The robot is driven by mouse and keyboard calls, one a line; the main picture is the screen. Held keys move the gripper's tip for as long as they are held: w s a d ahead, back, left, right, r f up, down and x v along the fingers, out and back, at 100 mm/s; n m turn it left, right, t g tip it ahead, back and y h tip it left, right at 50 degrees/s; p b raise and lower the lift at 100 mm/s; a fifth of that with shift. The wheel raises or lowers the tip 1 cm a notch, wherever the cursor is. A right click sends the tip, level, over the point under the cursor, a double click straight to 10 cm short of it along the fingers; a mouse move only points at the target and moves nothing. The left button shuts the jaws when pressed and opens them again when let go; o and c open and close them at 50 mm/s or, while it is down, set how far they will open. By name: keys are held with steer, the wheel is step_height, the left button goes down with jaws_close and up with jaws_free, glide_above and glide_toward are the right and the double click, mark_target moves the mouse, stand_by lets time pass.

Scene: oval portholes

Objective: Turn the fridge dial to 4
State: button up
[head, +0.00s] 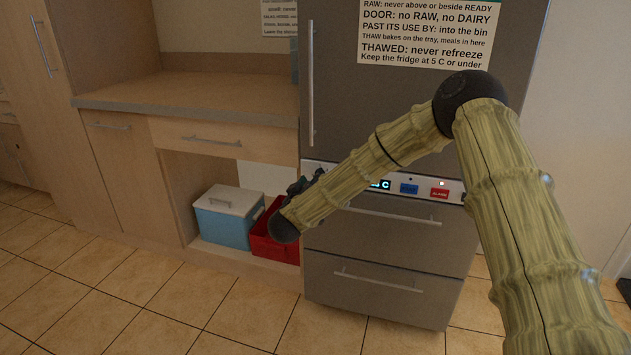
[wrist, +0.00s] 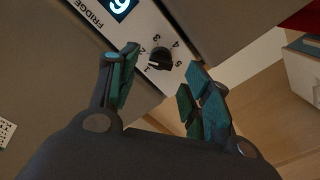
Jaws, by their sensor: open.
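The fridge dial (wrist: 161,60) is a small black knob on the pale control strip (wrist: 146,30), with the numbers 1 to 5 printed around it. A light mark on the knob seems to face the 1 side; its exact setting is hard to read. My gripper (wrist: 160,63) is open, its two green-padded fingers on either side of the dial, with visible gaps between fingers and knob. In the head view my gripper (head: 305,184) is at the left end of the strip on the fridge (head: 400,110), and it and my arm hide the dial.
A lit display (wrist: 120,6) sits beside the dial. Blue (head: 409,189) and red (head: 439,193) buttons are farther right on the strip. A blue cooler (head: 226,222) and a red crate (head: 262,240) stand in the open bay left of the fridge. Drawers with bar handles (head: 385,215) lie below.

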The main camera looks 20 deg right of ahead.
steer(key=shift+x, duration=1.4)
steer(key=c, duration=1)
